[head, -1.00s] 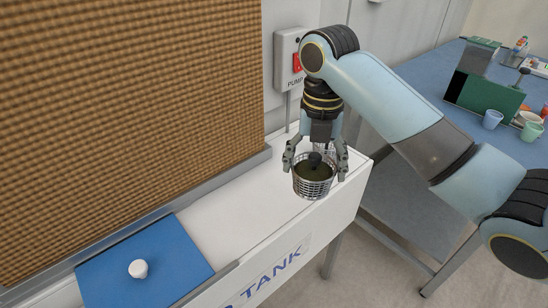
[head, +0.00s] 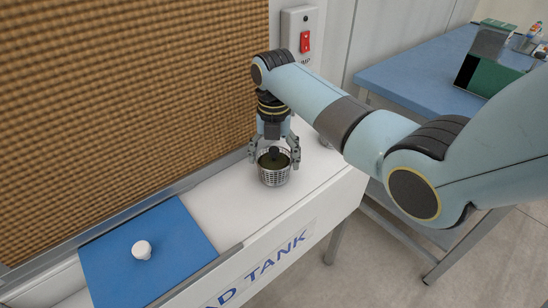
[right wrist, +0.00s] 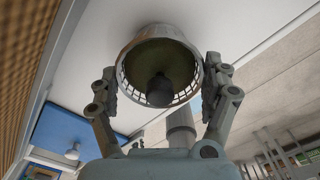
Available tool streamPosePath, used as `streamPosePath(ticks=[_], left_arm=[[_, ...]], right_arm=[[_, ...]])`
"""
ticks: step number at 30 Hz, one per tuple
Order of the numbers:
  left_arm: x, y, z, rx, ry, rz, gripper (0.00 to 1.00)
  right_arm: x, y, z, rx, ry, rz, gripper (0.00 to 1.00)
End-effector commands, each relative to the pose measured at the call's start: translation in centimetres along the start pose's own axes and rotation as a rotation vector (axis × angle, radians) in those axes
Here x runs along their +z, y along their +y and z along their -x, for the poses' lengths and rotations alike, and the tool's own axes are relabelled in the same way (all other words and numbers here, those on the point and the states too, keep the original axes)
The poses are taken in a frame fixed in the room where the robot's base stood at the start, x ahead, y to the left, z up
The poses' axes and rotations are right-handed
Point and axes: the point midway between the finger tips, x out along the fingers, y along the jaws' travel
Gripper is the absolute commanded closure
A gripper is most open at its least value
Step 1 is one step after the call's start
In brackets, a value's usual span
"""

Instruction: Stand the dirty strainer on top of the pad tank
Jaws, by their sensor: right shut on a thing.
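The dirty strainer (head: 274,177) is a small grey mesh basket with dark murky contents and a dark knob in its middle. My right gripper (head: 274,158) is shut on it, with one finger on each side of the rim. The strainer is upright over the white top of the pad tank (head: 222,205). I cannot tell whether its base touches the top. In the right wrist view, the strainer (right wrist: 160,40) sits between the fingers, mouth towards the camera. My left gripper is not in view.
A blue lid (head: 180,250) with a white knob (head: 141,250) covers the tank's left part. The brown pad (head: 130,110) rises behind. A pump switch (head: 304,42) is on the wall. White top is clear between lid and strainer.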

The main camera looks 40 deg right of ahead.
Motion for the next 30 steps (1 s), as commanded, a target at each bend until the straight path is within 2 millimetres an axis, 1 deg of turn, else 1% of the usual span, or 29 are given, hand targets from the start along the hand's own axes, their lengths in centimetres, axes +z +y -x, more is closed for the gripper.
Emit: streamPosePath(ticks=[2,11,12,16,25,28,30], left_arm=[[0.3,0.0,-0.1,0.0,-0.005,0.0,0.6],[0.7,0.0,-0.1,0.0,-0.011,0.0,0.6],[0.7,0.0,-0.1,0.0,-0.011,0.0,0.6],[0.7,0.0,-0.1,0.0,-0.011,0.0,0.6],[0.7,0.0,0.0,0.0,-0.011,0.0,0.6],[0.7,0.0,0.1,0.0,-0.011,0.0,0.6],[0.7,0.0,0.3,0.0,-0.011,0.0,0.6]], right_arm=[[0.1,0.0,-0.4,0.001,-0.002,0.0,0.55],[0.0,0.0,-0.6,0.001,-0.001,0.0,0.55],[0.0,0.0,-0.6,0.001,-0.001,0.0,0.17],[0.0,0.0,-0.6,0.001,-0.001,0.0,0.0],[0.0,0.0,-0.4,0.002,-0.002,0.0,0.0],[0.1,0.0,0.5,0.002,-0.003,0.0,0.0],[0.1,0.1,1.7,0.003,-0.004,0.0,0.0]])
